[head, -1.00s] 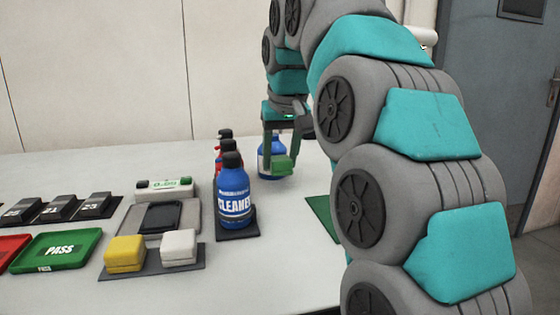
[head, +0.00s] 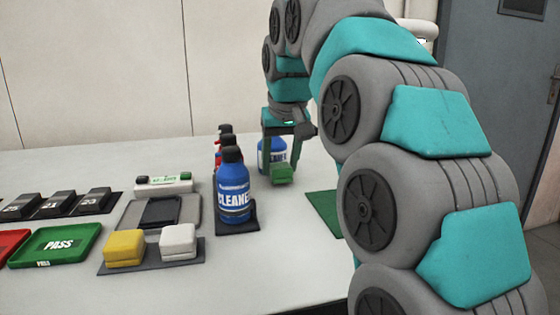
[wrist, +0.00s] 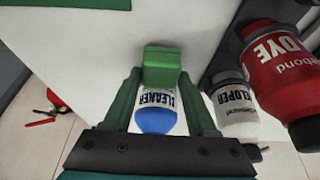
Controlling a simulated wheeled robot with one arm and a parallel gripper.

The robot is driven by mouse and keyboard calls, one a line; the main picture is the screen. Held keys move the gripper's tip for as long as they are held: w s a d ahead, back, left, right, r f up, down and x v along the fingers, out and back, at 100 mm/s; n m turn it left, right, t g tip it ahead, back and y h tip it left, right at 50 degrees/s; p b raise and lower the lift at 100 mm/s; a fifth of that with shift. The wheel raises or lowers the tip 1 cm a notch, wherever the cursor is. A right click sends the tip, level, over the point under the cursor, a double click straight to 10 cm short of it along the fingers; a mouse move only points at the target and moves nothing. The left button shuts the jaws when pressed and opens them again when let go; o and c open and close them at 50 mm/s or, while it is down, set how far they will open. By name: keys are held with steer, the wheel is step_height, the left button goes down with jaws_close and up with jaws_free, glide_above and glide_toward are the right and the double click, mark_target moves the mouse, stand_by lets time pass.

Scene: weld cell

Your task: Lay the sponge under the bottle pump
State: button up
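The sponge is a green block (head: 282,174), held between my gripper's fingertips (wrist: 162,72). It also shows in the wrist view (wrist: 162,58). My gripper is shut on it, low over the white table. A blue bottle with a white label (head: 268,153) stands just behind the gripper in the head view. In the wrist view the bottle (wrist: 157,105) shows between the fingers, its label reading CLEANER upside down. Its pump is hidden by my gripper. I cannot tell whether the sponge touches the table or the bottle.
Another blue CLEANER bottle (head: 233,188) stands in front, with red bottles behind it. In the wrist view, a red bottle (wrist: 278,70) and a white developer bottle (wrist: 232,100) stand close on the right. A green mat (head: 324,210) lies right, partly behind my arm.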

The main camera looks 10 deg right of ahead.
mark_target(282, 168)
steer(key=o, duration=0.3)
steer(key=shift+o, duration=0.2)
steer(key=shift+r+p, duration=0.3)
steer(key=shift+r, duration=0.5)
steer(key=v, duration=0.4)
steer(key=shift+p+v, duration=1.1)
steer(key=shift+v, duration=0.5)
